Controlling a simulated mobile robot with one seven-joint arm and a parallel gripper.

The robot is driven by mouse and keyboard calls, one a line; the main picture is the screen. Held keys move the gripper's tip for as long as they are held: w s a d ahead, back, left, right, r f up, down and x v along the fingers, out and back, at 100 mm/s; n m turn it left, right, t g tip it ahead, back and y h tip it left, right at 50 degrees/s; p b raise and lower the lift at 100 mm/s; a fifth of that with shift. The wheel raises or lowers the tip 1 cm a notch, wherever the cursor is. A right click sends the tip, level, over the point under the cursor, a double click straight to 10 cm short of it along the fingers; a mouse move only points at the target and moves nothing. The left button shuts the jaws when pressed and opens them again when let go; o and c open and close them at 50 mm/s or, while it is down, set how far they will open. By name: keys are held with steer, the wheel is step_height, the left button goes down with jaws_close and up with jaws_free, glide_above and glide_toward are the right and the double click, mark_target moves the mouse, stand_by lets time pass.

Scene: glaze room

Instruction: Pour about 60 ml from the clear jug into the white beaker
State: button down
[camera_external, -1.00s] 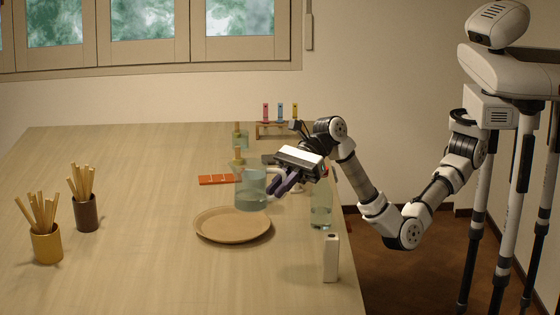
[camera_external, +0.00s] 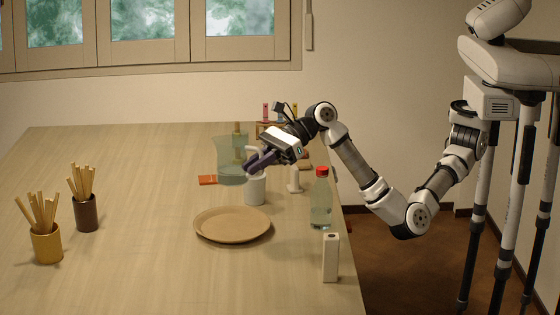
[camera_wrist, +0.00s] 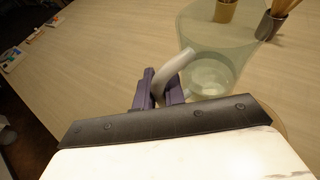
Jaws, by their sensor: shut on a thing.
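My gripper (camera_external: 258,163) is shut on the pale handle of the clear jug (camera_external: 230,165). The jug looks upright, with pale bluish liquid low inside. In the wrist view my gripper (camera_wrist: 160,95) grips the curved handle, and the clear jug (camera_wrist: 218,45) reaches away beyond the fingers. The white beaker (camera_external: 255,190) stands upright on the table, just below my gripper and to the right of the jug in the external view. I cannot see inside the beaker, and I cannot make it out in the wrist view.
A round tan plate (camera_external: 232,238) lies in front of the beaker. A red-capped bottle (camera_external: 320,205) and a white box (camera_external: 330,258) stand by the right edge. Two stick-filled cups (camera_external: 47,243) are at left. An orange item (camera_external: 207,180) lies near the jug. The left-middle table is clear.

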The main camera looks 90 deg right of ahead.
steer(key=w+d+f+m+t+h+p, duration=0.1)
steer(key=d+f+m+h+p, duration=0.1)
steer(key=d+f, duration=0.3)
steer(key=w+d+f+m+t+h+p, duration=0.1)
steer(key=d+f+m+h, duration=0.3)
steer(key=d, duration=0.7)
steer(key=shift+w+d+f+p, duration=0.15)
steer(key=shift+f+p, duration=0.5)
steer(key=shift+f, duration=0.2)
steer(key=shift+r, duration=0.1)
